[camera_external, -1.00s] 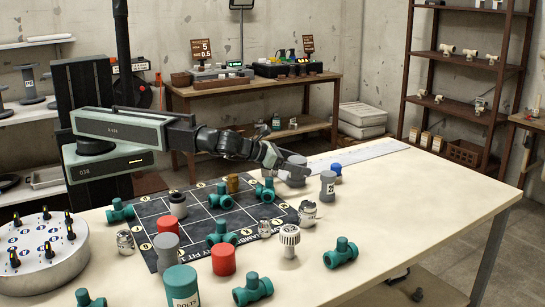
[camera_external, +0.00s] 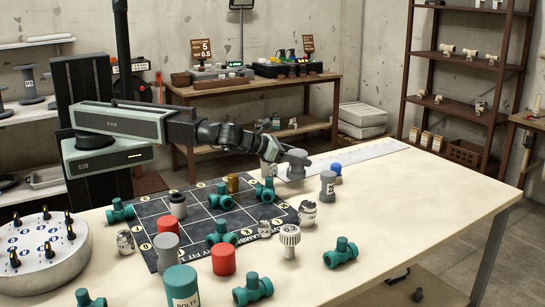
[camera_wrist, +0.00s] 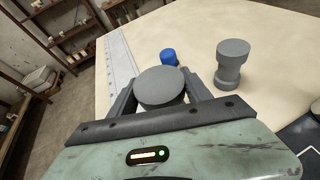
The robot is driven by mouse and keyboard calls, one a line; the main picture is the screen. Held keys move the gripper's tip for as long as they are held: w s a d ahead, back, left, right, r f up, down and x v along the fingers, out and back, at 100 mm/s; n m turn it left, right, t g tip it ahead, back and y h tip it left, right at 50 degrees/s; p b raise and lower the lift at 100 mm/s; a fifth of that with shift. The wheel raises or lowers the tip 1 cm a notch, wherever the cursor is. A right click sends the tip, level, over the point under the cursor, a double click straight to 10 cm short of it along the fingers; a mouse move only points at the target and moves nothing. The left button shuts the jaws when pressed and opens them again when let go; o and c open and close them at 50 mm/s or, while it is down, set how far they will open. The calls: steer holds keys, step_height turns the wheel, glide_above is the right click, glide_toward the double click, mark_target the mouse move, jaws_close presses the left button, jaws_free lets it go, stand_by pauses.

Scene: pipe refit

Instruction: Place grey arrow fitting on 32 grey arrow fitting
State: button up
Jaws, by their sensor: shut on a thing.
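My gripper (camera_external: 284,158) is shut on a grey fitting (camera_external: 297,166) at the far side of the table, beyond the mat's right end. In the wrist view the fitting's round grey top (camera_wrist: 160,85) sits between both fingers. Its underside is hidden there, and it appears raised a little off the table. A second grey fitting (camera_external: 328,185), narrow-waisted with a small dark mark, stands upright on the table just right of the held one. It also shows in the wrist view (camera_wrist: 232,64), apart from my gripper. I cannot read a 32 anywhere.
The dark gridded mat (camera_external: 150,208) carries green tees, red and grey cylinders and small fittings. A blue cap (camera_external: 336,171) stands close behind the second grey fitting. A white ribbed fitting (camera_external: 289,240) stands in front. The table's right side is clear.

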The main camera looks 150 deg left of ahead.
step_height(320, 180, up, 8)
steer(key=p, duration=0.6)
steer(key=shift+f, duration=0.2)
